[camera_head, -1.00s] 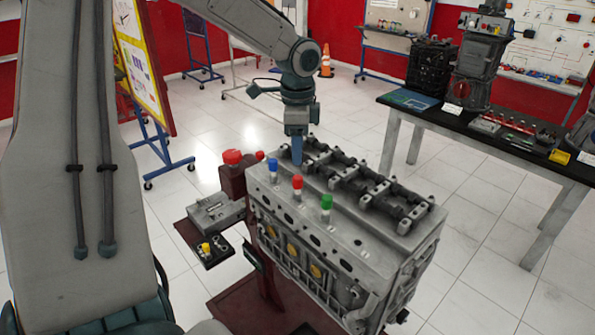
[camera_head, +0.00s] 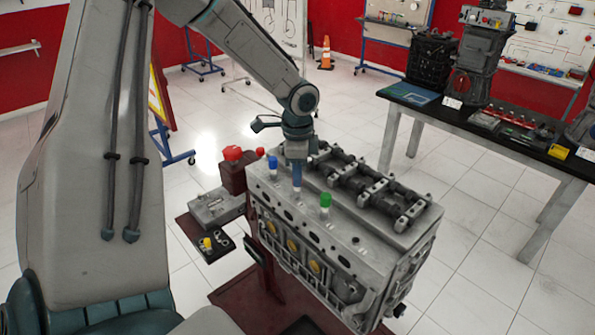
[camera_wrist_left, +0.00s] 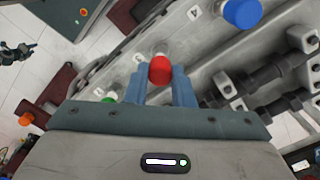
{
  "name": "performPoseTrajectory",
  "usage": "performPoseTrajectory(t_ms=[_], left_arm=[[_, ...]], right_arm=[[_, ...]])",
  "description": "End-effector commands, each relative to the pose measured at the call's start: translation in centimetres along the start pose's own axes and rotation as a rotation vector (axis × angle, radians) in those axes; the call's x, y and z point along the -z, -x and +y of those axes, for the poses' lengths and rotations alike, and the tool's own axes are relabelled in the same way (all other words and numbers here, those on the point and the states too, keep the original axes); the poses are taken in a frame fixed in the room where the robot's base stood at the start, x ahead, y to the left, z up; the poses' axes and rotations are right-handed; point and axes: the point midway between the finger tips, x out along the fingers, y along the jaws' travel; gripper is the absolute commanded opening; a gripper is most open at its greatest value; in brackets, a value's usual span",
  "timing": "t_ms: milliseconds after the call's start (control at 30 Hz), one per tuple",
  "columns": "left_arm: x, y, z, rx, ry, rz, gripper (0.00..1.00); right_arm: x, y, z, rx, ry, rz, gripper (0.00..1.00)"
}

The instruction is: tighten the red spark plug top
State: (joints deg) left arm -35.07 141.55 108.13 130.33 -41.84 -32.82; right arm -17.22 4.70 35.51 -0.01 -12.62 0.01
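The red spark plug top (camera_wrist_left: 159,70) sits between the two blue fingers of my left gripper (camera_wrist_left: 160,86) in the left wrist view. The fingers appear to touch it on both sides. In the head view my left gripper (camera_head: 297,184) points straight down over the middle plug and hides the red top; only the plug's white part (camera_head: 297,190) shows below the fingertips. The blue top (camera_head: 273,163) and green top (camera_head: 325,200) stand upright on either side along the engine block (camera_head: 340,235). My right gripper is not in view.
Black valve gear (camera_head: 365,185) runs along the engine's top beside the plugs. A dark red box with a red knob (camera_head: 232,153) and a tray with a yellow piece (camera_head: 207,243) stand left of the engine. A black-topped table (camera_head: 540,155) is at the right.

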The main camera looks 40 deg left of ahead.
Motion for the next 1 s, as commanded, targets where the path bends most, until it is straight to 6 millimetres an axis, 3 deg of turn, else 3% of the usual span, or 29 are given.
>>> performPoseTrajectory(t_ms=[100,467,1000], left_arm=[[0.00,0.02,0.00,0.000,0.000,0.000,0.00],[0.00,0.07,-0.01,0.000,-0.063,0.000,0.00],[0.01,0.11,-0.03,0.000,-0.508,0.000,0.00]], right_arm=[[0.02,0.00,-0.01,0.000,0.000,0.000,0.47],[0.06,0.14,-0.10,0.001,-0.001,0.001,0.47],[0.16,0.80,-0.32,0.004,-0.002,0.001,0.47]])
